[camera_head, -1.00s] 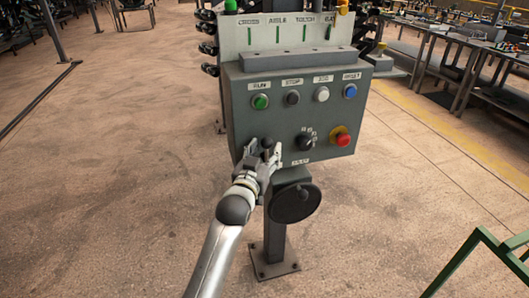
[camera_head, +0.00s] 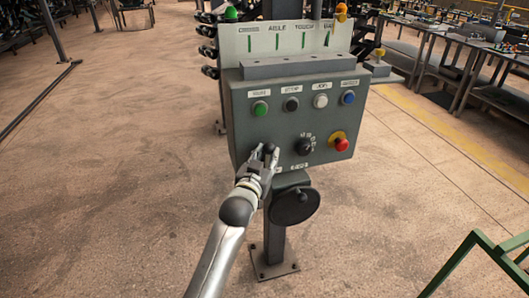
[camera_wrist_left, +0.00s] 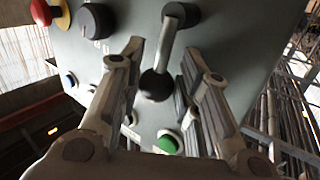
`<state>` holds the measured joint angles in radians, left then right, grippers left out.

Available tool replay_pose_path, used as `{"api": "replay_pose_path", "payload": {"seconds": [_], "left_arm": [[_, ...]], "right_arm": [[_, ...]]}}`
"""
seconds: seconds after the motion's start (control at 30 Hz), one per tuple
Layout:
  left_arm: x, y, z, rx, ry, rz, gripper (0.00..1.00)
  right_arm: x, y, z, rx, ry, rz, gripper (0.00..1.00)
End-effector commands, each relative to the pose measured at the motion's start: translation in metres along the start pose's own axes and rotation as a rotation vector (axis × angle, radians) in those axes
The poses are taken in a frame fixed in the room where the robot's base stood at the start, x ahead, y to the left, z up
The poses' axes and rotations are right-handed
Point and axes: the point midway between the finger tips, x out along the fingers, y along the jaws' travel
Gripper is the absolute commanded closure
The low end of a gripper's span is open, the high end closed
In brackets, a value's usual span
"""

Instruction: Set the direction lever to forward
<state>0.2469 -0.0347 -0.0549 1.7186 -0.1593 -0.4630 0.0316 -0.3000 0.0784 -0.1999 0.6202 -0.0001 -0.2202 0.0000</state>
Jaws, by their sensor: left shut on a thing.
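The direction lever (camera_wrist_left: 169,47) is a light rod with a black ball knob on a dark round pivot, at the lower left of the grey control box (camera_head: 240,130). In the left wrist view its knob lies between the two fingers of my left gripper (camera_wrist_left: 163,78). In the head view my left gripper (camera_head: 263,158) is at the lower-left front of the box, shut on the lever and hiding most of it. The lever's label is too small to read. My right gripper is not in view.
Close to the lever are a black rotary knob (camera_head: 304,146), a red stop button (camera_head: 341,144) and a green button (camera_head: 260,108). A black handwheel (camera_head: 296,206) sits below the box on its post. The floor to the left is clear.

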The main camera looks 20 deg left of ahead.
Motion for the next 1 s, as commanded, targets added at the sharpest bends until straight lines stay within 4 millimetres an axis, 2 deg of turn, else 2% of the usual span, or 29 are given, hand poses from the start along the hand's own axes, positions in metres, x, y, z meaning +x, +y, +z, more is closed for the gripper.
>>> {"api": "replay_pose_path", "payload": {"seconds": [0.03,0.1,0.4,0.7,1.0], "left_arm": [[0.001,0.001,-0.008,0.030,-0.022,0.001,1.00],[0.002,0.003,-0.010,0.072,-0.050,0.001,1.00],[0.008,0.013,-0.008,0.257,-0.174,0.002,1.00],[0.013,0.018,-0.004,0.383,-0.257,0.000,1.00],[0.014,0.021,0.000,0.426,-0.285,0.000,1.00]], "right_arm": [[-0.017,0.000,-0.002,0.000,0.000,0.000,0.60],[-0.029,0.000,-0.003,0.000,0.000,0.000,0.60],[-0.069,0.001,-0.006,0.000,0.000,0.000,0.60],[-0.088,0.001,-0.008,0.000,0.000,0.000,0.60],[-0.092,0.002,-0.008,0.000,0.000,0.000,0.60]]}}
